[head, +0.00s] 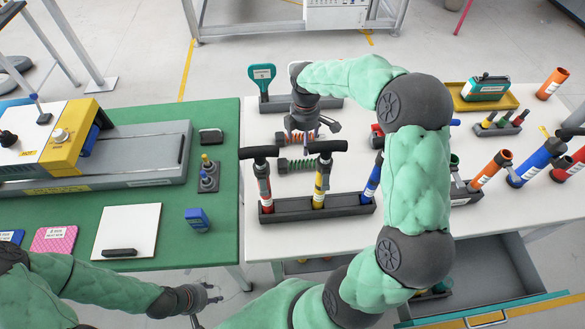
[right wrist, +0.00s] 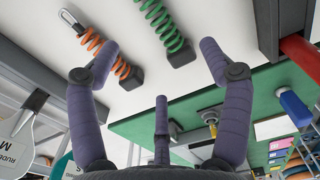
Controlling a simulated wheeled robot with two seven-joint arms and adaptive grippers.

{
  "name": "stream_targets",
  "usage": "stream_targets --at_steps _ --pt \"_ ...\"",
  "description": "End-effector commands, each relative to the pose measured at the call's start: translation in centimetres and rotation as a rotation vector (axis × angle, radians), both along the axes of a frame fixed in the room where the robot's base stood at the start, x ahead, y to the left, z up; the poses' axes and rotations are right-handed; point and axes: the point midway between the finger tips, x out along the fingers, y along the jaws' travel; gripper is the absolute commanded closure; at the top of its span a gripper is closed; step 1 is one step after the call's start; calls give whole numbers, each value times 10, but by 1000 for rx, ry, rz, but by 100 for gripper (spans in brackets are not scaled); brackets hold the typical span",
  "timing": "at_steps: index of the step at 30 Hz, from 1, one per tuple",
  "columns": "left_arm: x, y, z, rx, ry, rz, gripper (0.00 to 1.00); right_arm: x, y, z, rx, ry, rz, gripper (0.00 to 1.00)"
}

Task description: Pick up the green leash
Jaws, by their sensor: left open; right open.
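The green leash (right wrist: 165,27) is a coiled green cord with a dark block at one end. In the right wrist view it lies on the white table between my open fingers, apart from them. In the head view the green leash (head: 298,163) lies just on the near side of my right gripper (head: 304,134), which points down above the table, open and empty. The right gripper also shows in the right wrist view (right wrist: 160,60). My left gripper (head: 207,298) is open and empty, low at the front, near the gap between the tables.
An orange coiled leash (right wrist: 103,48) with a metal clip lies beside the green one. A dark rack (head: 290,212) with T-handled pumps stands close in front. A teal paddle-shaped tool (head: 262,76) stands behind. The green table (head: 215,160) is on the left.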

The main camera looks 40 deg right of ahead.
Motion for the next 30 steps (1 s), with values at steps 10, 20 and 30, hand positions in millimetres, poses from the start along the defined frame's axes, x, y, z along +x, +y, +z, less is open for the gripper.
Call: stream_targets --at_steps 10,20,30 --pt "0 0 -17 0 0 0 56 0 0 -26 -1 0 0 21" --pt "0 0 -28 0 0 0 56 0 -1 -68 0 1 -1 21" --pt "0 0 -45 0 0 0 56 -2 -5 -103 0 1 -1 21"
